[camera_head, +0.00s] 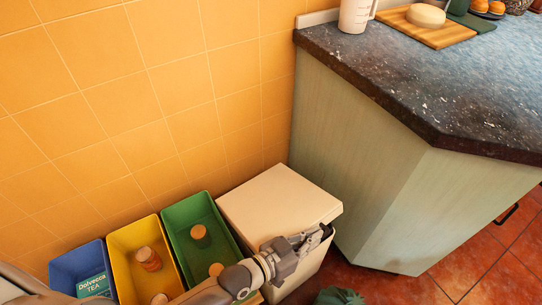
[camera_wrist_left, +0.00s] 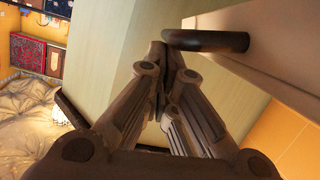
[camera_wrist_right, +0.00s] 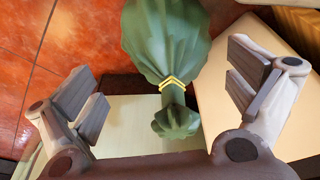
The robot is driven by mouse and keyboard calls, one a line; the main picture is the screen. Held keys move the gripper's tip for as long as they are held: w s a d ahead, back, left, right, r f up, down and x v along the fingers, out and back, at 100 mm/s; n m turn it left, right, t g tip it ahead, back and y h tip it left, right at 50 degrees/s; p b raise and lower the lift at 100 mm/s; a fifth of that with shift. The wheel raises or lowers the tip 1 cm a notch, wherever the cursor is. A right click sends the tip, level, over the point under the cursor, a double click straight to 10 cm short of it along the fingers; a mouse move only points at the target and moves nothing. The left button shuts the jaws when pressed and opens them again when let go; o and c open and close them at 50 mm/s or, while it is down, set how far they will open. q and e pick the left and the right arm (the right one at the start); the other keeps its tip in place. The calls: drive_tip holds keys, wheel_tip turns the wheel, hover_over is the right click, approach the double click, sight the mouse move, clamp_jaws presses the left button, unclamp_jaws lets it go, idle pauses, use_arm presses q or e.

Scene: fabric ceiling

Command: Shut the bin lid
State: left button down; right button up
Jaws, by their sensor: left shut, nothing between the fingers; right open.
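The bin (camera_head: 307,270) is a cream box standing against the counter's side. Its flat cream lid (camera_head: 280,203) covers the top and looks close to level; I cannot tell whether a gap is left at its front edge. My left gripper (camera_head: 322,234) is shut and empty, at the bin's front just below the lid edge. In the left wrist view, its closed fingertips (camera_wrist_left: 160,50) are beside a dark bar-like handle (camera_wrist_left: 205,40) on a cream panel. My right gripper (camera_wrist_right: 168,90) is open, its fingers spread with a tied green bag between and beyond them.
The green bag (camera_head: 340,297) shows at the bottom edge of the head view. Blue (camera_head: 62,268), yellow (camera_head: 120,248) and green (camera_head: 190,222) boxes stand left of the bin, holding jars and a tea pack. The counter (camera_head: 400,70) rises to the right. Red tiled floor (camera_head: 480,265) is clear.

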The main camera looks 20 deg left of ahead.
use_arm(q)
drive_tip(key=s+d+f+m+b, duration=0.1)
drive_tip(key=f+b, duration=0.1)
drive_tip(key=f, duration=0.4)
drive_tip(key=s+d+f+m+y+b, duration=0.1)
drive_tip(key=d+f+m+b, duration=0.1)
drive_tip(key=f, duration=0.4)
drive_tip(key=shift+s+f+t+b, duration=0.25)
drive_tip(key=shift+s+t+b, duration=0.1)
drive_tip(key=shift+t+b, duration=0.05)
use_arm(e)
wheel_tip(320, 180, up, 18)
drive_tip(key=t, duration=0.1)
drive_tip(key=shift+w+f, duration=0.15)
drive_tip(key=shift+d, duration=0.1)
use_arm(q)
wheel_tip(320, 180, up, 5)
drive_tip(key=p, duration=0.4)
drive_tip(key=p+v, duration=0.2)
drive_tip(key=v, duration=0.7)
drive_tip(key=shift+s, duration=0.5)
use_arm(e)
drive_tip(key=s+f, duration=0.1)
drive_tip(key=f, duration=0.9)
drive_tip(key=s+f+g, duration=0.1)
drive_tip(key=s+f, duration=0.1)
drive_tip(key=f, duration=0.8)
drive_tip(key=shift+s+d+f, duration=0.3)
drive_tip(key=shift+d, duration=0.15)
